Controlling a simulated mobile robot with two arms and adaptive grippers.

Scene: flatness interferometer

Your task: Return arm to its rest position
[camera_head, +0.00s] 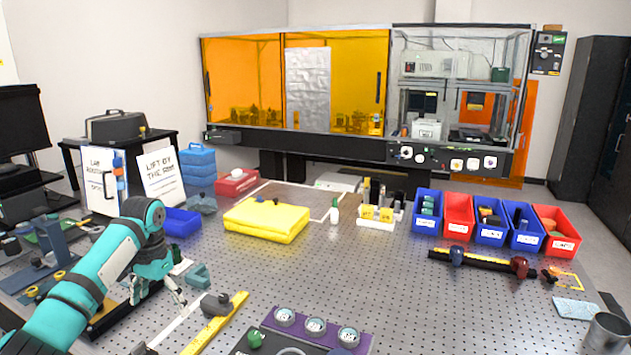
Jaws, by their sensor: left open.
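My left arm comes in from the lower left, teal with dark bands, and is bent at a raised joint. My left gripper (158,287) hangs downward over the left part of the perforated optical table (400,265). It is small in this view, and its fingers are open with nothing seen between them. A teal block (198,276) lies just right of it, apart from the fingers as far as I can tell. My right arm and gripper do not show.
A yellow ruler (226,318) and a dark grey piece (215,304) lie right of the gripper. A purple tray (318,326) with round optics is at the front. A folded yellow cloth (266,221) and blue and red bins (490,220) stand farther back. The table's middle is clear.

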